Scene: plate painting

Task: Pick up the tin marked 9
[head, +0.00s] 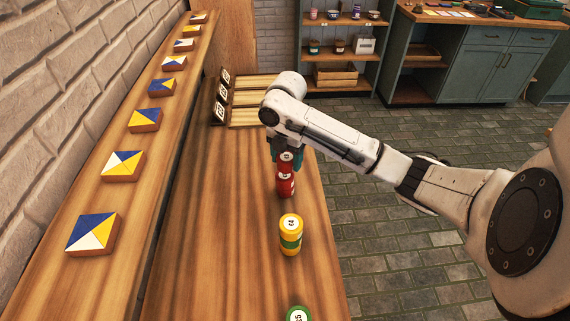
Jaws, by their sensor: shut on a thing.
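My gripper (286,158) points down over the wooden counter and is shut on a red tin (287,168) with a pale round label on top. The mark on that label is too small to read, so I cannot tell if it is the 9. More red (286,188) shows directly below, with a pale patch between. I cannot tell if this is a second tin under or in front of the held one. A yellow tin with a green band (291,240) stands nearer, its lid mark unclear. Another tin's top with a green rim (299,313) is cut off at the bottom edge.
The wooden counter (215,240) is clear left of the tins. Wooden trays (255,100) with dark number signs (220,98) stand at its far end. A ledge on the left carries several blue, yellow and white tiles (94,232). The counter's right edge is close to the tins.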

